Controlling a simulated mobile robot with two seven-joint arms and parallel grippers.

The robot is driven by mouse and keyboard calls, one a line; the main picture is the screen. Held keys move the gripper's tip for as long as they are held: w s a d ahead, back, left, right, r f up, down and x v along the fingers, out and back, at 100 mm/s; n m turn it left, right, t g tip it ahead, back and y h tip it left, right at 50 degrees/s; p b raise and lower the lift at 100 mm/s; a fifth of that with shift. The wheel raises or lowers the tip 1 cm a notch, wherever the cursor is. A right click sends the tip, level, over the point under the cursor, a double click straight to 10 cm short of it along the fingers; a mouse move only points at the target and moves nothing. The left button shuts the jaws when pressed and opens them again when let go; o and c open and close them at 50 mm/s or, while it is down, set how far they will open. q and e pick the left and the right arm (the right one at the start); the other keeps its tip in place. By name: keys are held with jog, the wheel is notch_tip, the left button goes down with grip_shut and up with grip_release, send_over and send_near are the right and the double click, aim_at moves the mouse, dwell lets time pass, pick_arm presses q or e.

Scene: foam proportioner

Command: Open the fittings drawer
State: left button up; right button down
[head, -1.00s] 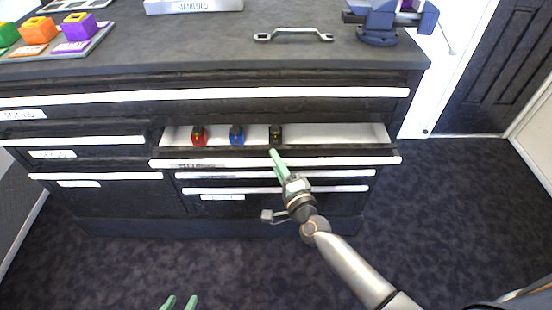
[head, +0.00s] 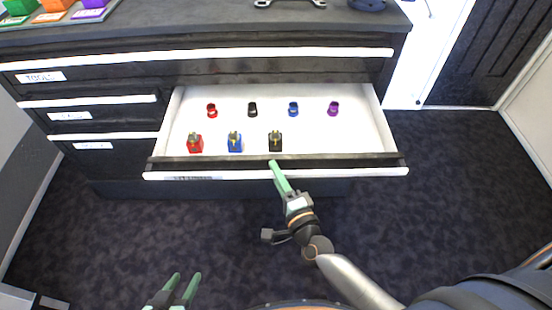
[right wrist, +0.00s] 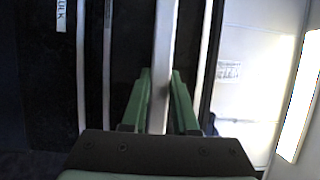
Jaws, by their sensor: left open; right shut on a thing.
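The fittings drawer (head: 350,139) is pulled well out of the workbench in the head view. Its white inside holds red, blue and black fittings in a front row and several small coloured rings behind. My right gripper (head: 273,166) is at the middle of the drawer's front. In the right wrist view its green fingers (right wrist: 160,100) are shut on the drawer's long pale handle (right wrist: 164,60), one finger on each side. My left gripper (head: 178,288) is open and empty, low in the head view, apart from the drawer.
Closed drawers with white handles, one labelled TOOLS (head: 40,76), stand at the left. A wrench (head: 290,3) and coloured blocks (head: 55,6) lie on the worktop. Dark carpet (head: 440,200) is clear at the right; a dark door (head: 490,60) stands behind.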

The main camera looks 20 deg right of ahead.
pick_arm(q)
jog(key=shift+w+r, duration=0.1)
jog(key=shift+r, duration=0.05)
pick_arm(e)
jog(key=shift+s+a, duration=0.2)
jog(key=shift+s, duration=0.8)
jog(key=c, duration=0.7)
grip_release()
